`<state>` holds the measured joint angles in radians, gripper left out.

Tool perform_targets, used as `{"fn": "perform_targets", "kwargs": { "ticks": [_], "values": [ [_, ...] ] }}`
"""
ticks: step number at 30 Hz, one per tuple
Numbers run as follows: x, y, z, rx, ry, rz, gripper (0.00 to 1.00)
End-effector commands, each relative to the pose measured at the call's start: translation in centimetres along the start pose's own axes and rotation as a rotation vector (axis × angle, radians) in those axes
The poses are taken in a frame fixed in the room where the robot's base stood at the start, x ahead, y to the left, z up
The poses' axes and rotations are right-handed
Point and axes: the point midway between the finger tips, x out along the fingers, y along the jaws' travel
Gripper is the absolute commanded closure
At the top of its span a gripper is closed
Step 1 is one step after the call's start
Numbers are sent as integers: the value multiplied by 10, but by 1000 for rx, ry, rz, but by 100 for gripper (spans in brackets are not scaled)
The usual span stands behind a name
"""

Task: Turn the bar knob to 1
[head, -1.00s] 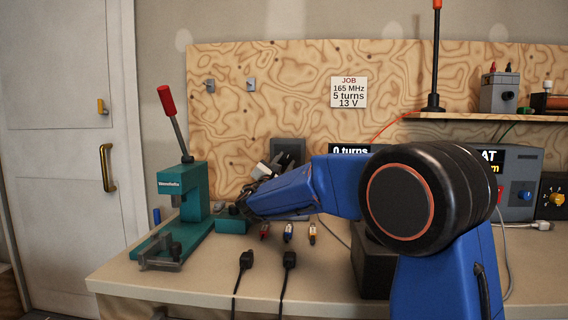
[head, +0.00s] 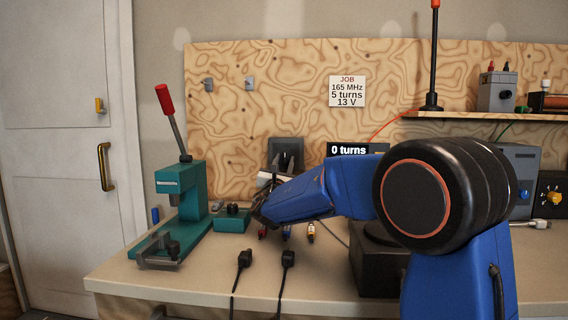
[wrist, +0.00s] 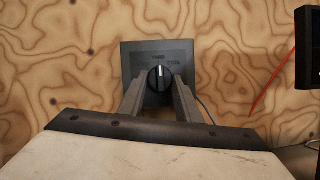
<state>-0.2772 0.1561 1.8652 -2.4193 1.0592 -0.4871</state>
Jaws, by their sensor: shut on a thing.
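The bar knob (wrist: 160,77) is black and round with a pale pointer line, on a dark square panel (wrist: 128,62) against the plywood board. The line stands about upright; the markings around it are too small to read. My gripper (wrist: 160,84) reaches in from below in the wrist view, one finger on each side of the knob, shut on it. In the head view the panel (head: 285,143) stands at the back of the bench, and my gripper (head: 283,164) is in front of it, its fingers hiding the knob.
A teal press (head: 182,205) with a red-tipped lever stands left on the bench, with a small teal box (head: 232,218) beside it. Several small coloured parts and two black cable plugs (head: 244,259) lie in front. A "0 turns" display (head: 349,149) is right of the panel.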

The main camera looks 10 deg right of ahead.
Motion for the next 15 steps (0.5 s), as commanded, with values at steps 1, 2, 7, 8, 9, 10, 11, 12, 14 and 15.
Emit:
{"fn": "perform_targets", "kwargs": {
  "ticks": [1, 2, 7, 8, 9, 10, 11, 12, 14, 15],
  "values": [
    [-1, 0, -2, -1, 3, 0, 92],
    [-1, 0, -2, -1, 3, 0, 92],
    [-1, 0, -2, 0, 3, 0, 92],
    [-1, 0, -2, 0, 3, -1, 62],
    [-1, 0, -2, 0, 3, -1, 53],
    [-1, 0, -2, 0, 3, -1, 51],
    [-1, 0, -2, 0, 3, -1, 51],
    [-1, 0, -1, 0, 2, -1, 51],
    [0, 0, -1, 1, 2, -1, 51],
    [0, 0, -1, 1, 2, -1, 51]
  ]
}}
